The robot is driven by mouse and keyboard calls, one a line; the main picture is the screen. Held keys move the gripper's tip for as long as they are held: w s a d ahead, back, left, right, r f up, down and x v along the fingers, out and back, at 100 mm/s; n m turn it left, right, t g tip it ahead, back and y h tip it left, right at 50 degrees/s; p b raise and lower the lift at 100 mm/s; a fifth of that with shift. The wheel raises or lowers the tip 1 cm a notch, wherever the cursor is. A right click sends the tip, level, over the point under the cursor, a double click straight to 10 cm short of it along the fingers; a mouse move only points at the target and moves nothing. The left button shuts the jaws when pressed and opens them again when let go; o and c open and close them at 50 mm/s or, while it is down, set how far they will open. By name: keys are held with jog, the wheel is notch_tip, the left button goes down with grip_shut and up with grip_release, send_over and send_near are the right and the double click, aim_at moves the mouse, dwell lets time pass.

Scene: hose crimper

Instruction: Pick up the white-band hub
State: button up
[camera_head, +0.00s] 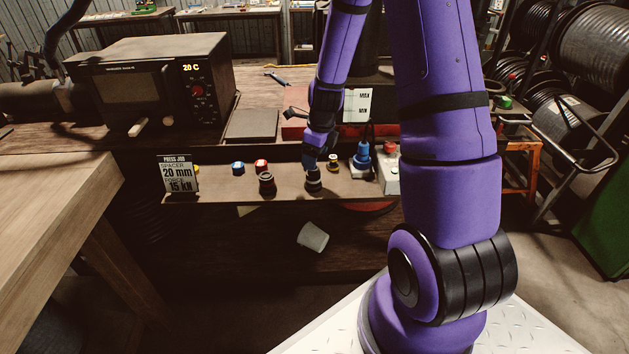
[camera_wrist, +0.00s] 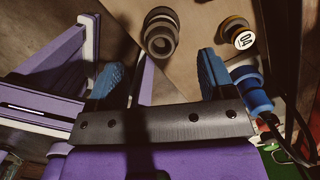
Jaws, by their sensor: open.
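A dark stepped hub (camera_head: 313,182) stands upright on the brown shelf (camera_head: 215,190) at the front of the bench. A pale ring shows faintly on it, but its band colour is hard to make out. In the wrist view, a dark round hub (camera_wrist: 160,34) lies just beyond the gap between my fingers. A second dark hub (camera_head: 267,184) stands to the left in the head view. My gripper (camera_wrist: 160,74) is open and empty, with blue fingertips apart. In the head view my gripper (camera_head: 311,160) is just above and behind the hub, partly hidden by my arm.
A blue cap (camera_head: 238,168), a red cap (camera_head: 261,166) and a yellow-ringed part (camera_head: 333,163) stand on the shelf. A blue fitting (camera_head: 362,156) is close to my gripper's right. A press sign (camera_head: 176,174) is at the left end. A white cup (camera_head: 313,237) lies below.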

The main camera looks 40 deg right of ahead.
aim_at(312, 174)
jog(key=shift+w+a+f, duration=0.1)
jog(key=shift+w+f, duration=0.05)
jog(key=shift+f, duration=1.15)
jog(key=shift+w+f, duration=0.15)
jog(key=shift+f, duration=1.15)
jog(key=shift+w+a+f, duration=0.1)
jog(key=shift+w+f, duration=0.05)
jog(key=shift+f, duration=1.15)
jog(key=c, duration=1.3)
jog(key=shift+r, duration=0.1)
jog(key=shift+c, duration=0.2)
